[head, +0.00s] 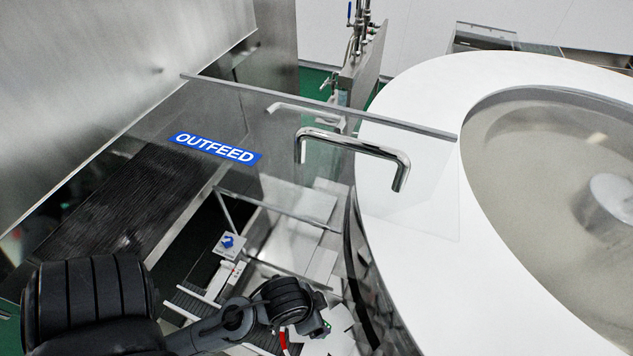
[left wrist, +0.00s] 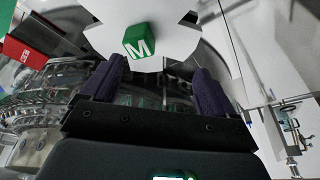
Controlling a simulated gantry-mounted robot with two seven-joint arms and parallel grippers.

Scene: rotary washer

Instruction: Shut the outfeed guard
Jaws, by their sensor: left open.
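The outfeed guard (head: 262,120) is a clear panel in the head view, with a grey bar along its top edge and a blue OUTFEED label (head: 215,148). It spans from above the dark belt to over the white rim of the round machine. A chrome bar handle (head: 352,145) is fixed near its right end. I cannot tell how far the guard is swung. My left arm enters at the lower left, with its wrist below the handle in the picture. In the left wrist view my left gripper (left wrist: 160,88) is open, with nothing between its fingers. My right gripper is not in view.
The round white machine (head: 420,85) fills the right side. A dark belt (head: 135,200) lies at left beneath a steel hood (head: 100,70). The left wrist view shows a green block marked M (left wrist: 139,40) on a white notched plate, and a red block (left wrist: 22,52).

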